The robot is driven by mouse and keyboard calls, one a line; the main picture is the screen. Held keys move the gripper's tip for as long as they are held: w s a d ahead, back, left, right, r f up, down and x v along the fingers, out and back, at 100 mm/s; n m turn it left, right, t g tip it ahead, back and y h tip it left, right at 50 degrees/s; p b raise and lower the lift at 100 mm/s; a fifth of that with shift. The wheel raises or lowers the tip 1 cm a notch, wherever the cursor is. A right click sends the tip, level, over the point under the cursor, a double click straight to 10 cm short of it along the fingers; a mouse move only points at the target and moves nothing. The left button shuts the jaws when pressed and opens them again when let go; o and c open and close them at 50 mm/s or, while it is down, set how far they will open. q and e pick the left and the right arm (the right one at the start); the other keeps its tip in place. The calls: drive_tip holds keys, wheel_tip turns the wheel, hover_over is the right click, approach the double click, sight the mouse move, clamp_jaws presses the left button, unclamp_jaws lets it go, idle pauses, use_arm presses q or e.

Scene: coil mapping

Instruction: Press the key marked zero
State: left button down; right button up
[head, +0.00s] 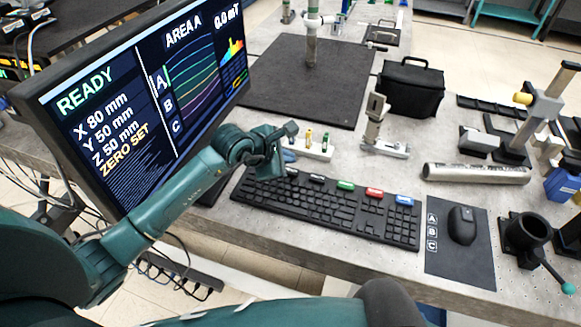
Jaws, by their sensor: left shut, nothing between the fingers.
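A black keyboard (325,208) lies on the grey table below and right of the monitor. Raised keys run along its back edge, including a green key (345,185), a red key (374,193) and a blue key (404,200). Their markings are too small to read, so I cannot tell which is zero. My left gripper (272,168) is shut and empty at the keyboard's back left end. I cannot tell whether it touches a key. The monitor (150,100) reads READY, X 80 mm, Y 50 mm, Z 50 mm, ZERO SET in yellow, AREA A and 0.0 mT. My right gripper is out of view.
A mouse (462,225) rests on a dark pad (447,262) marked A, B, C, right of the keyboard. Behind the keyboard stand a small stand (377,125), a black bag (411,90) and a dark mat (290,85). A metal cylinder (476,173) lies to the right.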

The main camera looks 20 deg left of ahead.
use_arm(q)
drive_tip(key=shift+r+p, duration=1.05)
drive_tip(key=shift+r, duration=0.95)
drive_tip(key=shift+f, duration=0.1)
